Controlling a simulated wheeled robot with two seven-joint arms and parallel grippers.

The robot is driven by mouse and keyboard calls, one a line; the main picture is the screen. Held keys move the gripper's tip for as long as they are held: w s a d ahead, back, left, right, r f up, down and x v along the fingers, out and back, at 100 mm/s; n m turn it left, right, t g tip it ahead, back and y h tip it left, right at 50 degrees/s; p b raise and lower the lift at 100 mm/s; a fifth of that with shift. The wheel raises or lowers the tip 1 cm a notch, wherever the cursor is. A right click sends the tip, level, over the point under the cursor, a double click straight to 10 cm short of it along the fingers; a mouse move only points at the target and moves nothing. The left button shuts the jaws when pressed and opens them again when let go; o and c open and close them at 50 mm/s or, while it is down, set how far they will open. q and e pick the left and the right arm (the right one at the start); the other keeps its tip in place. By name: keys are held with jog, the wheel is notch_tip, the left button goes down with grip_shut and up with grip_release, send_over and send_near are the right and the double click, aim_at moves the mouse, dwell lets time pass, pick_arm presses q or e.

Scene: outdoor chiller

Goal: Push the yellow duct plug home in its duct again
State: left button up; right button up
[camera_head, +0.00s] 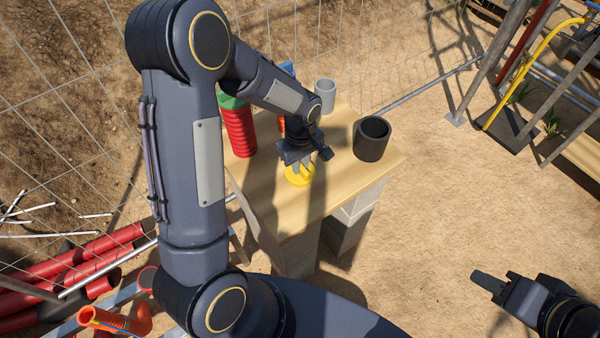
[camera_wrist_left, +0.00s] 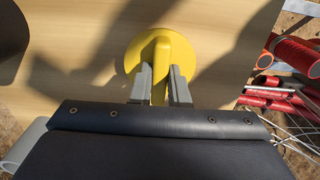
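The yellow duct plug (camera_head: 299,178) is at the tabletop, with its round flange low and its handle up. In the left wrist view the plug (camera_wrist_left: 185,50) shows its disc and raised handle from above. My left gripper (camera_head: 302,166) is over it. In the left wrist view the fingers of that gripper (camera_wrist_left: 161,80) lie against both sides of the handle. Whether a duct is under the disc is hidden. My right gripper (camera_head: 483,283) is at the lower right, away from the table; its finger gap is not clear.
The wooden table (camera_head: 335,190) also bears a red ribbed duct (camera_head: 239,132) with a green top, a grey pipe (camera_head: 325,91) and a dark open pipe (camera_head: 371,142). A wire fence runs behind. Red pipes (camera_head: 85,260) lie at the lower left.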

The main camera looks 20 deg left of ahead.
pick_arm(q)
grip_shut()
notch_tip(320, 180, up, 7)
jog(key=p, duration=0.5)
jog(key=shift+c, duration=0.9)
grip_release()
grip_shut()
